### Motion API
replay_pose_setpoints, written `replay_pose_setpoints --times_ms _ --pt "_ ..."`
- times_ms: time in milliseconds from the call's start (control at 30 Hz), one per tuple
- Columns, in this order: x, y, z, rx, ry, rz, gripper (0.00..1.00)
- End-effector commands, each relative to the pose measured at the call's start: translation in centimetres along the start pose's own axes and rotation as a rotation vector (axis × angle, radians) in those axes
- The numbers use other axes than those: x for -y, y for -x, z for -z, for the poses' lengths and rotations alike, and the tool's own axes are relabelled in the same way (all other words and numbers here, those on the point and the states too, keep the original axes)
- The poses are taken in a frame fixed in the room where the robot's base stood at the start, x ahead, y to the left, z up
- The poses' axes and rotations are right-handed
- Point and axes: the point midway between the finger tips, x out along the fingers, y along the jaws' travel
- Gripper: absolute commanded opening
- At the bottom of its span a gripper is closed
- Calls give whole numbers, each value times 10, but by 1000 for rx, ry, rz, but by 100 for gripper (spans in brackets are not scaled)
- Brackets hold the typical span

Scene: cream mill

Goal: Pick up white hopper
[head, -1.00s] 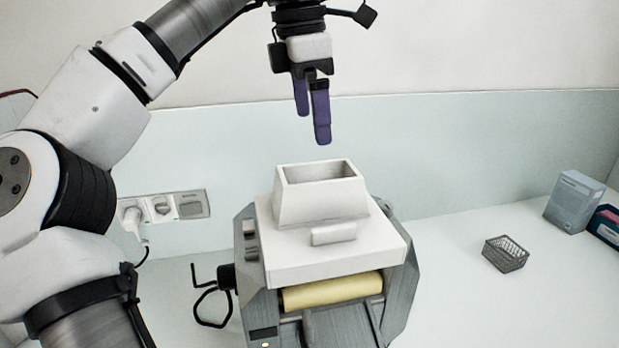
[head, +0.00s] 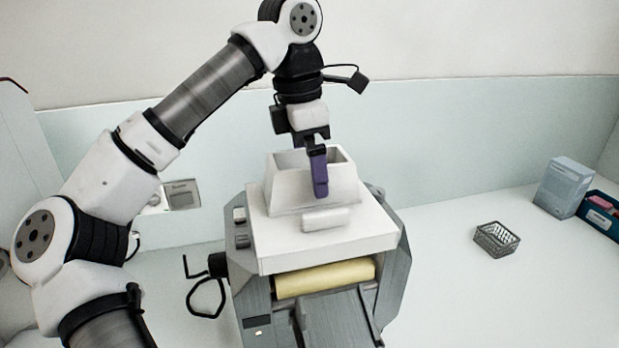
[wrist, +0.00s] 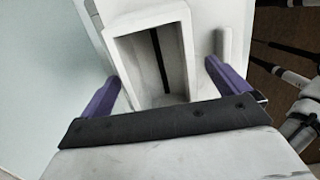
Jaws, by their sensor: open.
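The white hopper (head: 283,190) sits upright on the grey mill, its open funnel mouth facing up above a wide white base with a small front tab (head: 326,219). My gripper (head: 317,178) is open, pointing down over the funnel. In the wrist view, the hopper (wrist: 184,52) lies between the two spread fingers of my gripper (wrist: 160,74), one beside each long side. Whether either finger touches it cannot be told.
The grey mill body (head: 391,285) has a cream roller (head: 325,279) under the hopper and a black crank (head: 205,285) at left. A wire basket (head: 496,240), a grey-blue box (head: 563,187) and a dark blue box (head: 602,213) stand at right. The counter between is clear.

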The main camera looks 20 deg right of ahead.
Motion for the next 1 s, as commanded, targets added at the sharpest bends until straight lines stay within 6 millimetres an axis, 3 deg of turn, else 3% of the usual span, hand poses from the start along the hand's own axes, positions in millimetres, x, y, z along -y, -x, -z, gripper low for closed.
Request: replay_pose_setpoints --times_ms 233,533,867,1000 --pt "1 -26 0 0 -1 1 100" --pt "1 -30 0 1 0 0 99" --pt "1 -30 0 1 0 0 56" --pt "1 -29 0 1 0 0 55"
